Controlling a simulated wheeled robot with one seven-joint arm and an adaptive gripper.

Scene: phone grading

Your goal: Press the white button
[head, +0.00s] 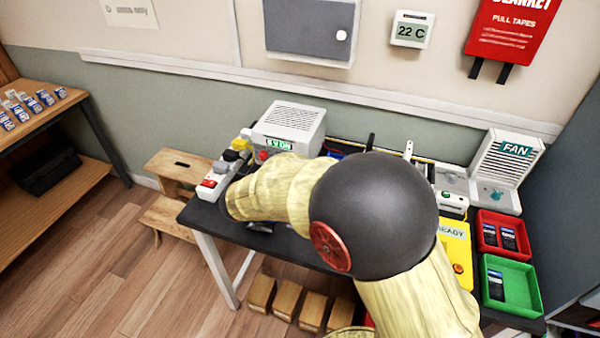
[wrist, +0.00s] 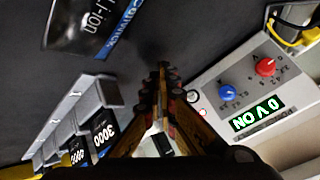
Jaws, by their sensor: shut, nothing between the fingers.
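My gripper (wrist: 162,75) is shut and empty in the wrist view, with its fingertips over the dark table top beside the power supply. In the head view my arm hides it. The grey-white power supply (wrist: 215,75) has a red knob, a blue knob and a green display that seems to read "0 V ON". A small round whitish spot (wrist: 203,112) at its near edge, just right of my fingers, looks like the white button, partly hidden. I cannot tell if anything touches it. The power supply also stands at the back of the table in the head view (head: 290,125).
A dark battery pack (wrist: 95,25) lies left of my fingers. A grey holder (wrist: 75,120) with cells marked 3000 is lower left. A power strip (head: 213,180) with a red switch, a yellow READY box (head: 455,250), a red tray (head: 503,253) and a green tray (head: 512,303) share the table.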

